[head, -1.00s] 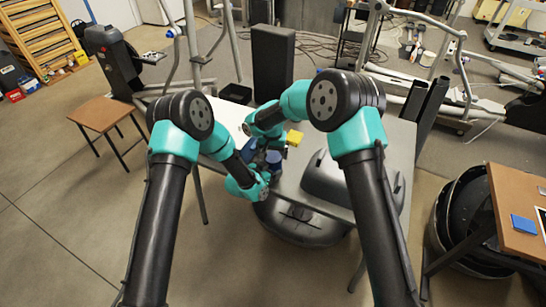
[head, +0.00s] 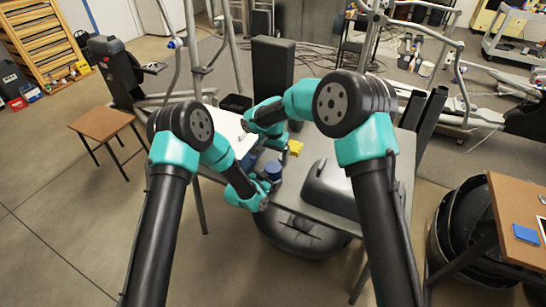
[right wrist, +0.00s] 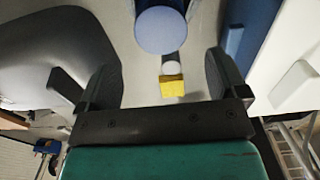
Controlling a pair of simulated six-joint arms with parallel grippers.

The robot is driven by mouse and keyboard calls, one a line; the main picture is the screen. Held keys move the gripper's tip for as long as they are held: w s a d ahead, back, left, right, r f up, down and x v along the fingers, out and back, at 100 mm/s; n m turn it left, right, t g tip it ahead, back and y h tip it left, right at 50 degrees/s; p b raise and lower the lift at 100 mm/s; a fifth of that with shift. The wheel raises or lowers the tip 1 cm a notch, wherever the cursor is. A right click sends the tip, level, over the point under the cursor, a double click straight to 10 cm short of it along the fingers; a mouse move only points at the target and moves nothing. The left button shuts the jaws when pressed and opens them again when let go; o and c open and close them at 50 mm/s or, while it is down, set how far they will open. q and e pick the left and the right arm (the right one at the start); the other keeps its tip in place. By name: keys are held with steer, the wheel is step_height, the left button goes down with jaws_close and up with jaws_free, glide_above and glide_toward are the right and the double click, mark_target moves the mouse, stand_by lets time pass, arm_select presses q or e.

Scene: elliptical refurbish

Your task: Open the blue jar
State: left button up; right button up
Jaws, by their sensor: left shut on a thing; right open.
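The blue jar (head: 273,167) is upright near the left-front edge of the grey table (head: 311,209). Its round blue top also shows at the upper middle of the right wrist view (right wrist: 161,30). My left gripper (head: 268,182) is low at the jar's near side and shut on it; its fingertips are small and partly hidden in the head view. My right gripper (head: 279,150) is just behind the jar, partly hidden. In the right wrist view the right gripper (right wrist: 163,60) has its fingers wide apart with nothing gripped. The jar top lies beyond the fingertips.
A yellow block (head: 295,147) is right of the jar, also in the right wrist view (right wrist: 172,87). A large dark grey rounded case (head: 330,188) takes up the table's right side. A long blue object (right wrist: 250,30) lies at the right of the wrist view.

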mark_target(273, 167)
steer(key=shift+f, duration=0.1)
stand_by(0.3)
steer(key=shift+f, duration=3.85)
steer(key=c, duration=0.9)
steer(key=shift+n, duration=1.6)
steer(key=shift+c, duration=0.2)
steer(key=o, duration=1)
